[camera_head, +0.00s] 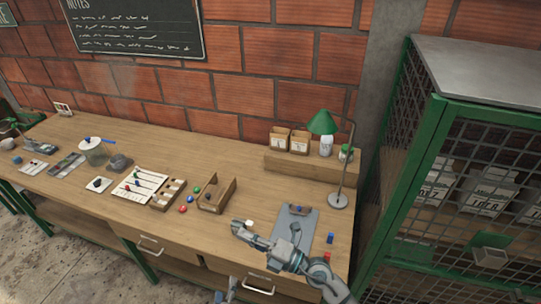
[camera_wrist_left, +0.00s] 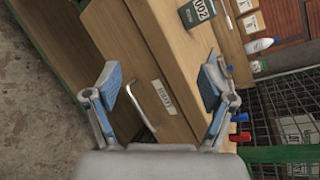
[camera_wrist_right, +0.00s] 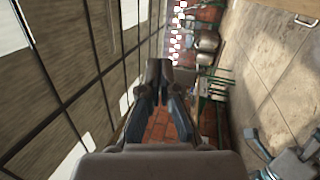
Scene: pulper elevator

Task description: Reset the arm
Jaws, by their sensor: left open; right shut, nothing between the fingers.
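My right gripper (camera_head: 243,229) reaches in from the lower right over the front of the wooden bench. In the right wrist view its fingers (camera_wrist_right: 158,70) are together with nothing between them. My left gripper (camera_head: 226,291) shows only in small part at the bottom edge of the head view, below the bench front. In the left wrist view its blue-padded fingers (camera_wrist_left: 160,86) are wide apart and empty, facing a drawer front with a metal handle (camera_wrist_left: 138,103) and a white label. No object is held by either gripper.
The bench (camera_head: 85,207) carries a clipboard (camera_head: 294,228), a green lamp (camera_head: 323,123), a wooden tray (camera_head: 217,195), small coloured balls and blocks. A green mesh cabinet (camera_head: 422,150) stands close at the right. Bare concrete floor (camera_head: 50,270) lies at the lower left.

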